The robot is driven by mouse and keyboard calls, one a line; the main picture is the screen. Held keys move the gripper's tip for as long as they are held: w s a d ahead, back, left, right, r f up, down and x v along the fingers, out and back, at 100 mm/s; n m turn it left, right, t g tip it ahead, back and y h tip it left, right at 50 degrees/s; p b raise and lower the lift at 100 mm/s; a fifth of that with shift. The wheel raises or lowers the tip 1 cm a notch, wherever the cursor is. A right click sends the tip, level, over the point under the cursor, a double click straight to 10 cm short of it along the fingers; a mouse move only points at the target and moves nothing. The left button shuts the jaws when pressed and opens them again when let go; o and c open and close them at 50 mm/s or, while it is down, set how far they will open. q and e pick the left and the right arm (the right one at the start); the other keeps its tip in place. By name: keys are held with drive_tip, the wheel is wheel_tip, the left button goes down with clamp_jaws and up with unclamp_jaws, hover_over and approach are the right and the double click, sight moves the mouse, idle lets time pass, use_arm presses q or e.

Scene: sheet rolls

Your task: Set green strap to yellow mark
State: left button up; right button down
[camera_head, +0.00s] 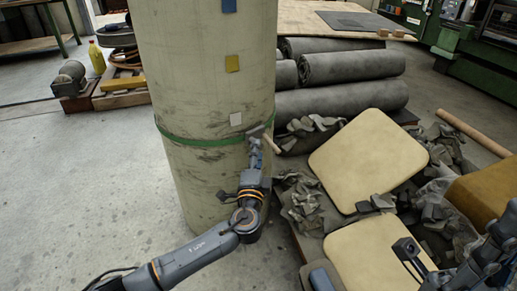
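A large pale upright roll (205,95) stands left of centre. A green strap (195,142) runs around its lower part, just below a white mark (236,119). The yellow mark (232,63) is well above the strap, and a blue mark (229,5) is higher still at the top edge. My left gripper (257,138) is at the right side of the roll, at the strap's height. It seems to touch the strap, but its fingers are too small to tell their state. My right arm (480,265) shows at the lower right; its fingers are unclear.
Dark rolls (350,65) lie stacked behind on the right. Cream pads (368,160) and grey scraps (305,200) cover the right side. A yellow bottle (96,57) and a motor (70,78) stand at left. The floor (75,190) left of the roll is clear.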

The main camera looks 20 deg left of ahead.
use_arm(q)
drive_tip(key=shift+b+x, duration=0.35)
drive_tip(key=shift+x, duration=1.55)
clamp_jaws()
